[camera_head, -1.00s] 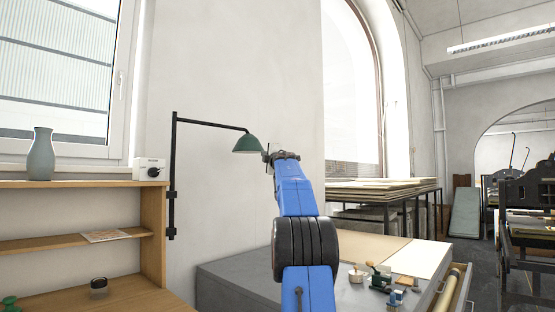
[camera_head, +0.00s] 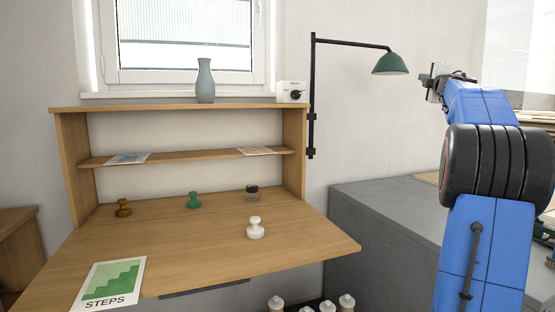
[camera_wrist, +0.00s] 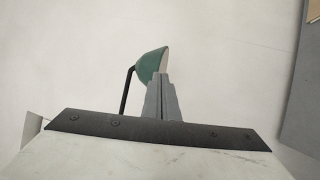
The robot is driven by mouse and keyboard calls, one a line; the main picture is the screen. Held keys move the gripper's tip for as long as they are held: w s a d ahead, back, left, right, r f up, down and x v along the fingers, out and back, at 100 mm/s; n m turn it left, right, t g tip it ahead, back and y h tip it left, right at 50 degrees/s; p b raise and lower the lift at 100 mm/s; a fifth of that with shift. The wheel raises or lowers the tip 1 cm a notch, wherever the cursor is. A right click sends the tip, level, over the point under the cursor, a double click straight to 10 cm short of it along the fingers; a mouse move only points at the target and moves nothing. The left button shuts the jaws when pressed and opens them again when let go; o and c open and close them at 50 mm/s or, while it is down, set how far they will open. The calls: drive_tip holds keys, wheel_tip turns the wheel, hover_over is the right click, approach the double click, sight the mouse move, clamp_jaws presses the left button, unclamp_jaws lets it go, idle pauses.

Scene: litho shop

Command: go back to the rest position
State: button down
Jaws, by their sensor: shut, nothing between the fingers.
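My gripper (camera_head: 432,82) is raised at the right of the head view, at the end of my blue arm, beside the green lamp shade. In the wrist view my gripper (camera_wrist: 161,92) has its grey fingers together with nothing between them. The green lamp (camera_wrist: 151,64) shows just behind the fingertips there. I cannot tell from these views whether the fingers touch it.
A wooden desk (camera_head: 190,245) holds stamps, a small jar (camera_head: 252,193) and a STEPS card (camera_head: 108,284). A vase (camera_head: 205,82) and white box (camera_head: 291,92) stand on its top shelf. The lamp (camera_head: 391,64) hangs from a black wall arm. A grey cabinet (camera_head: 375,215) stands right.

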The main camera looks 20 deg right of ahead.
drive_tip(key=s+a+f+m+g+h, duration=0.1)
drive_tip(key=a+f+m, duration=0.15)
drive_tip(key=a, duration=0.35)
drive_tip(key=s+a+f+m+g, duration=0.1)
drive_tip(key=a+f+m, duration=0.15)
drive_tip(key=a, duration=0.45)
drive_tip(key=s+a+f+m+g+y, duration=0.1)
drive_tip(key=s+a+f+m+g, duration=0.15)
drive_tip(key=a+f, duration=0.5)
drive_tip(key=s+a+f+m+g, duration=0.1)
drive_tip(key=s+a+f+m, duration=0.25)
drive_tip(key=a+f, duration=0.35)
drive_tip(key=s+a+f+g+y, duration=0.2)
drive_tip(key=s+a+f+y, duration=0.1)
drive_tip(key=s+a+f, duration=0.7)
drive_tip(key=s+a+f+m+g+y, duration=0.1)
drive_tip(key=s+a+f+g+y, duration=0.2)
drive_tip(key=s+a+f, duration=0.7)
drive_tip(key=s+a+f+g+y, duration=0.3)
drive_tip(key=s+a+f, duration=0.7)
drive_tip(key=f, duration=0.8)
drive_tip(key=shift+s+a+f+m, duration=0.25)
drive_tip(key=shift+s+f+m, duration=0.1)
drive_tip(key=shift+s, duration=0.9)
